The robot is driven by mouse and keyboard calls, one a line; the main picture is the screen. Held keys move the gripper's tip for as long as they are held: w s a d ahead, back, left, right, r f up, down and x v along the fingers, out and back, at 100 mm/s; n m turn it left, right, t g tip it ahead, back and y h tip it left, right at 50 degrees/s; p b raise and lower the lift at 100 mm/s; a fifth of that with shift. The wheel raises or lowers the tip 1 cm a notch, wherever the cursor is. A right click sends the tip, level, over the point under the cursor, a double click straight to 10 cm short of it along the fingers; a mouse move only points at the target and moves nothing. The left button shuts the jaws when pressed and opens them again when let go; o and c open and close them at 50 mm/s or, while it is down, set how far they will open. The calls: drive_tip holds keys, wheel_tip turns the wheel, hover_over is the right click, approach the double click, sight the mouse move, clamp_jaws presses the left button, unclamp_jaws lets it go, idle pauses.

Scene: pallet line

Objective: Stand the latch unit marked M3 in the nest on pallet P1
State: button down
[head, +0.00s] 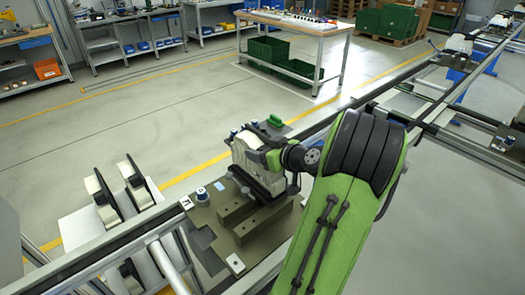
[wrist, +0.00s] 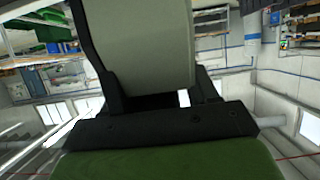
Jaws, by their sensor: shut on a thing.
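My gripper (head: 268,160) is shut on a pale grey latch unit (head: 249,162). The unit is roughly upright over the far part of a dark olive pallet (head: 202,217), beside two raised blocks (head: 238,208). I cannot tell whether its foot touches the pallet or is seated in the nest. In the wrist view the unit's smooth pale body (wrist: 148,45) fills the space between the dark jaws (wrist: 150,95). No M3 mark is readable. Small white tags lie on the pallet, but their text is not clear. My gripper and arm hide part of the pallet's right side.
A white rack (head: 75,228) with black-and-cream units (head: 107,203) stands left of the pallet. Conveyor rails (head: 395,78) run to the upper right. A workbench (head: 290,22) with green crates stands behind, across open floor.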

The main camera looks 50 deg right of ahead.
drive_tip(key=shift+c, duration=1.5)
unclamp_jaws()
drive_tip(key=shift+s+r, duration=0.2)
drive_tip(key=shift+s, duration=0.15)
drive_tip(key=v, duration=1.1)
drive_tip(key=shift+s, duration=0.2)
